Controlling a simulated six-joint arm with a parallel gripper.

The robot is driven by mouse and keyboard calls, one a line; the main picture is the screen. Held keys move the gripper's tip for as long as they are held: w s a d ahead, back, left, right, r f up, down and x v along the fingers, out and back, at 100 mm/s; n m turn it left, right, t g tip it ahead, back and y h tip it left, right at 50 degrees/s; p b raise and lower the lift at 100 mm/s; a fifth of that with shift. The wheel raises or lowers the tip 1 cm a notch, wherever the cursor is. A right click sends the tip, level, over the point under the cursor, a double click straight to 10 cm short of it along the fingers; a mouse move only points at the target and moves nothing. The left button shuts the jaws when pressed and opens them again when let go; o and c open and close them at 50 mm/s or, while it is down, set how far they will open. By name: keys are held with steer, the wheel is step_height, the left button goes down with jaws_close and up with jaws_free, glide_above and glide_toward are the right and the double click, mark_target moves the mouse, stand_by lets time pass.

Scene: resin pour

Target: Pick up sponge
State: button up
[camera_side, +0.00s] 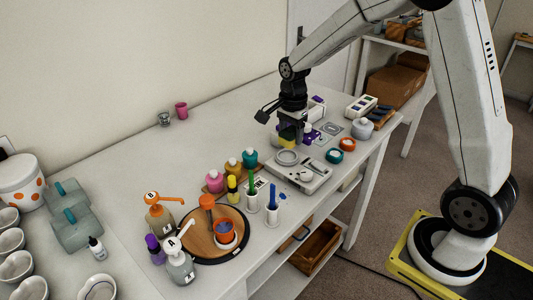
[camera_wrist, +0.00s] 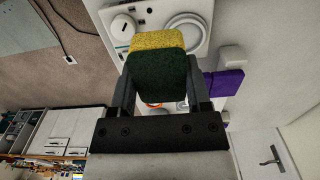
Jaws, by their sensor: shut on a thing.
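The sponge (camera_wrist: 157,68) has a yellow layer and a dark green layer. It sits between the fingers of my gripper (camera_wrist: 158,88) in the wrist view, and the gripper is shut on it. In the side view my gripper (camera_side: 287,138) points down at the right part of the table.
Purple items (camera_side: 311,135) are close to the gripper on its right. Several coloured bottles and a round wooden turntable (camera_side: 195,240) are to the left. The table's back middle is mostly clear.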

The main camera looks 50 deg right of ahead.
steer(key=shift+s+r, duration=0.1)
steer(key=shift+s, duration=0.1)
stand_by(0.4)
steer(key=o, duration=0.6)
steer(key=c, duration=0.5)
steer(key=shift+s+a+f+m, duration=0.25)
steer(key=shift+a+f+m, duration=0.05)
steer(key=shift+a+m, duration=0.15)
steer(key=shift+s+a+f+m, duration=0.2)
steer(key=shift+a+f+m, duration=0.1)
steer(key=shift+a+m, duration=0.15)
steer(key=shift+s+a+f+m, duration=0.7)
steer(key=shift+a+m, duration=0.1)
steer(key=shift+m, duration=0.4)
steer(key=shift+s+a+f+m, duration=0.6)
steer(key=shift+a+m, duration=0.2)
steer(key=shift+m, duration=0.4)
steer(key=shift+s+a+f+m, duration=0.6)
steer(key=shift+s+a+m, duration=0.2)
steer(key=shift+m, duration=0.4)
